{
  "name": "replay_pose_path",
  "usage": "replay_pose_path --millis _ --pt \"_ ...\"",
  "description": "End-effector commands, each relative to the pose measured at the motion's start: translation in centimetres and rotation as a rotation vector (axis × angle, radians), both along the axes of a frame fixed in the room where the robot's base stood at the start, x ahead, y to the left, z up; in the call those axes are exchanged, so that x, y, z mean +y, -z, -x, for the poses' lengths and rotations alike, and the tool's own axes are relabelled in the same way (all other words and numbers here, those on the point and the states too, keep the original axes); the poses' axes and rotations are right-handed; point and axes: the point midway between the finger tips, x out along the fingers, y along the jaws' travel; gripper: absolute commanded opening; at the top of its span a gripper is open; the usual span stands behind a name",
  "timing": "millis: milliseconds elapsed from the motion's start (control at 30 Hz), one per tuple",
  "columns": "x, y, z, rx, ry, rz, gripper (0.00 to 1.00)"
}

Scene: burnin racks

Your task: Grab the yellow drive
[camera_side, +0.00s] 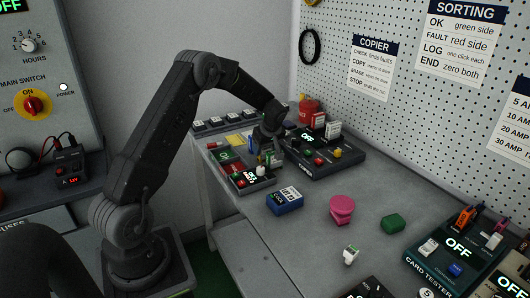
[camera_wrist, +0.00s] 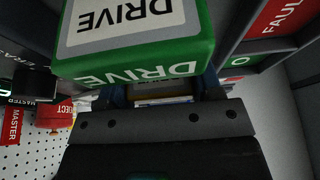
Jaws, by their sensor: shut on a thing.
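My gripper (camera_side: 268,143) is at the back of the bench in the side view, low over the small devices beside the copier. In the wrist view a green block marked DRIVE (camera_wrist: 140,50) fills the top, close in front of the dark gripper body; it appears to be what the jaws are shut on. The fingertips are mostly hidden behind it. A thin yellowish strip shows just below it, too small to identify.
A dark copier box (camera_side: 325,165) with coloured knobs stands right of my gripper. A card tester (camera_side: 450,262) is at front right. The pegboard wall (camera_side: 420,100) bounds the back.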

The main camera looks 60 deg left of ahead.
Motion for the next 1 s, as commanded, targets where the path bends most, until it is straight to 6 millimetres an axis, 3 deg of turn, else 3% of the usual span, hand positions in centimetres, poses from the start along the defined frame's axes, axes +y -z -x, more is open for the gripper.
replay_pose_path --millis 100,467,700,1000 --pt "0.0 0.0 0.0 -0.001 0.0 0.0 0.34" --pt "0.0 -0.7 -0.1 -0.003 -0.001 -0.001 0.34" --pt "0.1 -4.3 -0.1 -0.004 0.0 -0.003 0.34" --pt "3.2 -8.1 5.9 -0.002 -0.006 -0.002 0.34"
